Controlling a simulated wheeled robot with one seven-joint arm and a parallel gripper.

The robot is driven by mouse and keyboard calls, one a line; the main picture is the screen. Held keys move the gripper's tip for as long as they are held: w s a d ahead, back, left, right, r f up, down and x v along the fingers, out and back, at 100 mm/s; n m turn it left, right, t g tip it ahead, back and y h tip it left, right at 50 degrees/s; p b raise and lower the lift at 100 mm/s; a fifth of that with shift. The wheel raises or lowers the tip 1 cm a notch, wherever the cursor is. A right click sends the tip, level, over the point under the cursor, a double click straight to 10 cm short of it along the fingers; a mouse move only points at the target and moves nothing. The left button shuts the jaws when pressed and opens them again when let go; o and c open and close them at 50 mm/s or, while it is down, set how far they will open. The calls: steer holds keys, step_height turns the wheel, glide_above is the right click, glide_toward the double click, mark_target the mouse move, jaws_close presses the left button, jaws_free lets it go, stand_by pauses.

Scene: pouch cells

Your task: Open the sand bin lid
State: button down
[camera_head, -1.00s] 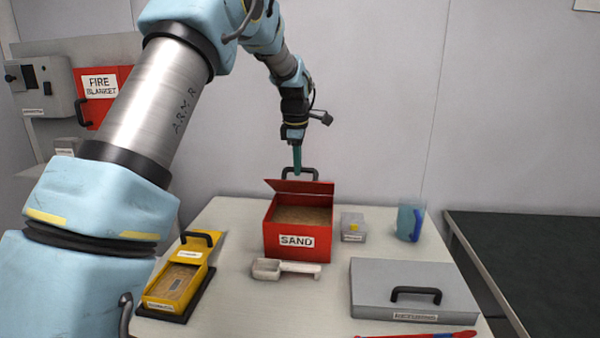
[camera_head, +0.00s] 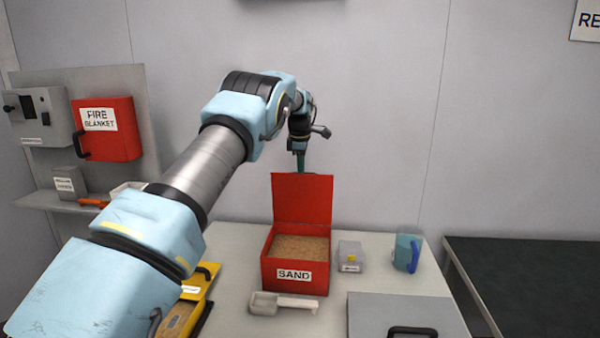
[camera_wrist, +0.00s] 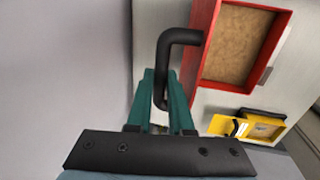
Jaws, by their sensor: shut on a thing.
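The red sand bin (camera_head: 296,275) with its SAND label stands on the table, full of brown sand. Its red lid (camera_head: 302,198) stands about upright at the back edge, so the bin is open. My gripper (camera_head: 300,163) is behind the lid's top, partly hidden by it. In the wrist view the green fingers (camera_wrist: 165,100) are shut on the black lid handle (camera_wrist: 172,50). The open bin also shows in the wrist view (camera_wrist: 200,45), to the right of the handle. The handle is hidden behind the lid in the head view.
A white scoop (camera_head: 284,303) lies in front of the bin. A small grey box (camera_head: 350,257) and a blue cup (camera_head: 407,253) stand to its right. A grey case (camera_head: 400,315) and a yellow box (camera_head: 200,287) lie nearer. The wall is close behind my gripper.

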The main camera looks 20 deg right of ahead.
steer(key=shift+w+d+f, duration=0.15)
steer(key=shift+w+d, duration=0.2)
steer(key=shift+w, duration=0.45)
steer(key=c, duration=0.8)
jaws_free()
steer(key=r, duration=0.3)
steer(key=s+r, duration=0.1)
steer(key=r, duration=0.3)
steer(key=a+r+b, duration=0.1)
steer(key=r, duration=0.2)
steer(key=shift+s+r, duration=0.35)
steer(key=shift+s, duration=0.05)
